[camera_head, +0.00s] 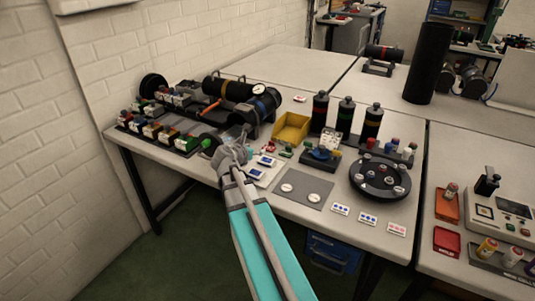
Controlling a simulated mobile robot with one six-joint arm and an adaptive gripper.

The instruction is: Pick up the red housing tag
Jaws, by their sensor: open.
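A small white card with red marks (397,229) lies flat at the front edge of the table, right of two like cards with blue marks. A second small card with red marks (299,98) lies farther back, near the yellow bin. I cannot tell which, if either, is the red housing tag. My gripper (238,139) is open over the left-middle of the table, well left of the front red-marked card. Its fingers are small and blurred here, and no object shows between them. My arm hides part of the table's front.
A yellow bin (291,129), several dark bottles (345,117) and a round black tray (379,189) stand right of my gripper. A large black cylinder (238,92) and racks of small parts (165,132) are behind and left. A grey mat (306,199) lies near the front.

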